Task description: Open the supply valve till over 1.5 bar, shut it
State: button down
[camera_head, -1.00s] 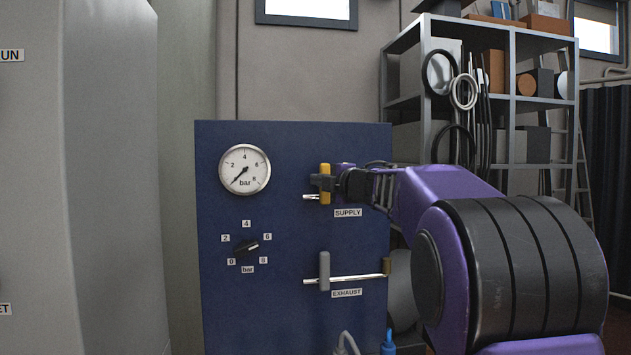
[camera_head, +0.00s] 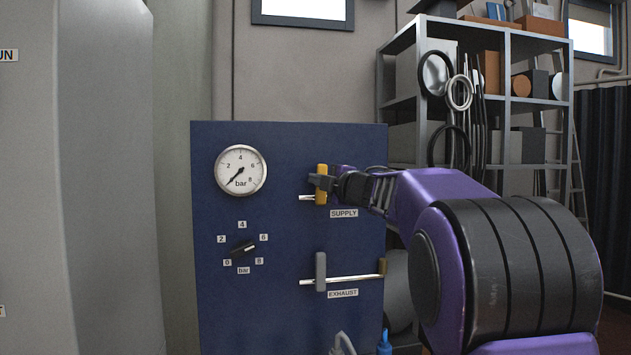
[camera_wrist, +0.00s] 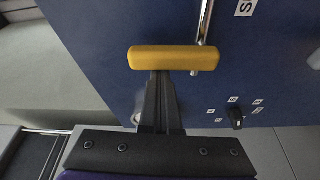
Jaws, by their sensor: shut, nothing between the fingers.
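The blue panel (camera_head: 280,225) carries the supply valve's yellow handle (camera_head: 322,196), on a metal rod above the SUPPLY label (camera_head: 344,213). My gripper (camera_head: 318,181) is shut and empty at this handle. In the wrist view, the shut fingers (camera_wrist: 160,82) end at the long side of the yellow handle (camera_wrist: 175,58); I cannot tell whether they touch it. The round pressure gauge (camera_head: 241,170) is at the panel's upper left. Its needle points down-left, near the bottom of the scale, below 2 bar.
The exhaust valve's grey handle (camera_head: 320,272) and metal rod sit below the supply valve. A black selector knob (camera_head: 243,249) is under the gauge. A grey cabinet (camera_head: 100,180) stands left. A metal shelf (camera_head: 505,95) with hoses stands behind my arm.

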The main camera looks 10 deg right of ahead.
jog(key=shift+d, duration=0.2)
jog(key=d+f+m+t+h+b, duration=0.2)
jog(key=d+m+t+h+b, duration=0.2)
jog(key=m, duration=1.2)
jog(key=shift+d+f+b, duration=0.2)
jog(key=shift+d+b, duration=0.45)
jog(key=shift+d, duration=0.1)
jog(key=shift+f, duration=0.1)
